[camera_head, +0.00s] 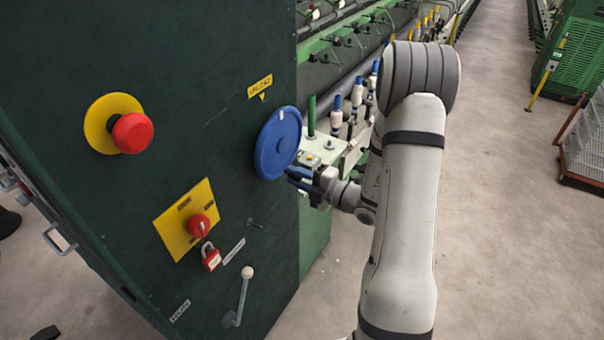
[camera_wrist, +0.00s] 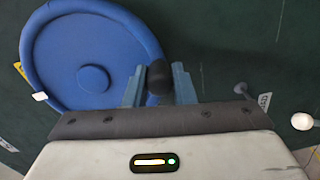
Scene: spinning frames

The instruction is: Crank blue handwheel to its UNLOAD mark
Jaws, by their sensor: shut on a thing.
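The blue handwheel (camera_head: 272,150) is mounted on the dark green cabinet face, and it fills the upper left of the wrist view (camera_wrist: 60,60). A white mark (camera_head: 281,115) sits on its rim near the top. The yellow UNLOAD label (camera_head: 260,87) with its small pointer is just above the wheel; the white mark is a little to the right of the pointer, not in line with it. My gripper (camera_wrist: 159,84) is shut on the wheel's black knob (camera_wrist: 158,74), at the wheel's lower right in the head view. The knob is hidden there by the fingers.
A red emergency button (camera_head: 131,132), a padlocked red switch (camera_head: 199,226) on a yellow plate and a white-knobbed lever (camera_head: 243,290) share the cabinet face. Spinning-frame bobbins (camera_head: 337,112) stand behind my arm.

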